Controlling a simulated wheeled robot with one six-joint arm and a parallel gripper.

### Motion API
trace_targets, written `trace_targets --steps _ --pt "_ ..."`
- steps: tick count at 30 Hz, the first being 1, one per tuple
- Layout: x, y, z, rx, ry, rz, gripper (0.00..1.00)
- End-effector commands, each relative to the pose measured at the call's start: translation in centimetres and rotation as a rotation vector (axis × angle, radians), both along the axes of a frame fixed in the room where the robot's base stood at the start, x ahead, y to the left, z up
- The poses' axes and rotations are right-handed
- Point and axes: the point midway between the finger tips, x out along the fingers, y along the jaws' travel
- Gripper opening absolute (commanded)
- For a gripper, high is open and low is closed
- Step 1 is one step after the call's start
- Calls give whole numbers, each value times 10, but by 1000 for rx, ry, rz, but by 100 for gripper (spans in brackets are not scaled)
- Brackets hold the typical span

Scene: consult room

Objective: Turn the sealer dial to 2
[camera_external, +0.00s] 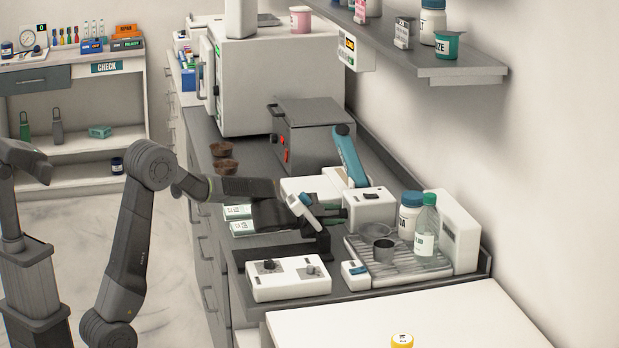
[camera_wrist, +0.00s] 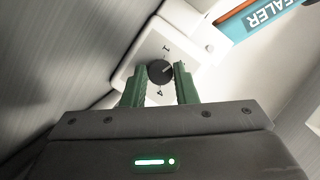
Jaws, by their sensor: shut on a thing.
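The sealer dial (camera_wrist: 158,73) is a round black knob on a white panel (camera_wrist: 133,76) in the wrist view. A pale pointer mark on it slants up and to the right. Small printed marks stand around it, but the number at the pointer is unclear. My gripper (camera_wrist: 160,77) has its green fingers on either side of the dial, shut on it. The sealer's teal label (camera_wrist: 262,22) shows at upper right. In the external view the sealer has a blue lever (camera_external: 348,158) and a white body (camera_external: 369,208). My gripper (camera_external: 338,214) is at its left; the dial is hidden there.
A white two-knob box (camera_external: 288,280) stands in front of the sealer. A grey box with red switches (camera_external: 310,135) stands behind. The wall limits room to the right.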

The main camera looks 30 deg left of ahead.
Motion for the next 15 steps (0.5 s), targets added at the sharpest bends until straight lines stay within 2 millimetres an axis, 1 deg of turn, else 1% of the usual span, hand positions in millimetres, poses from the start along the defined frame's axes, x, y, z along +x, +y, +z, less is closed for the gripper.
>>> trace_targets --steps 12,13,15 --pt "0 0 1 2 -3 1 3" --pt "0 0 1 2 -3 1 32" --pt "0 0 1 2 -3 1 46"
